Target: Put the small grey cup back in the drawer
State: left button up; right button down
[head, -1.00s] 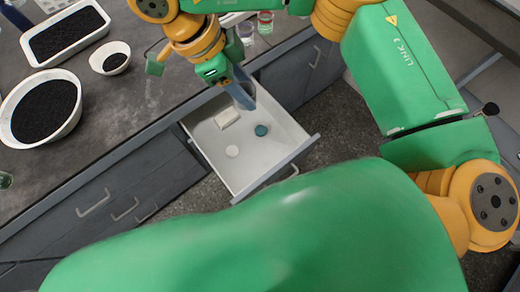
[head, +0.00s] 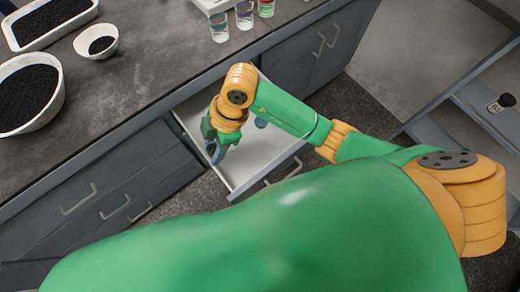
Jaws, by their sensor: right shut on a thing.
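The drawer (head: 248,168) is pulled out from the counter and open. My right arm reaches over it from the right. My right gripper (head: 215,154) is low at the left side of the drawer, over or inside its opening. It is shut on a small blue-grey thing, which I take to be the small grey cup; the fingers and wrist mostly hide it. I cannot tell whether it touches the drawer floor. My left gripper is not in view.
A small blue-green item (head: 261,122) lies at the drawer's back right, partly behind my arm. On the counter (head: 150,60) stand a white bowl of black grains (head: 58,105), a smaller bowl (head: 112,48), a tray (head: 20,45) and glasses (head: 244,16). The drawer's front right is clear.

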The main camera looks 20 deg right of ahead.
notch_tip(320, 180, down, 8)
jog(key=m+b, duration=0.1)
jog(key=b, duration=0.6)
jog(key=shift+t, duration=0.3)
jog(key=w+d+f, duration=0.1)
jog(key=d+f, duration=0.2)
jog(key=d, duration=0.1)
jog(key=w+d+f+b, duration=0.1)
jog(key=w+d+f, duration=0.1)
jog(key=d+f, duration=0.1)
jog(key=w+d+f, duration=0.1)
jog(key=d+f, duration=0.3)
jog(key=d, duration=0.2)
jog(key=shift+w+f+b, duration=0.1)
jog(key=shift+w+b, duration=0.15)
jog(key=shift+b, duration=0.15)
jog(key=shift+f+b, duration=0.3)
jog(key=shift+f, duration=1.1)
jog(key=shift+f, duration=0.15)
jog(key=shift+c, duration=1.8)
grip_release()
jog(key=p+v, duration=0.2)
jog(key=v, duration=1)
jog(key=shift+p, duration=0.4)
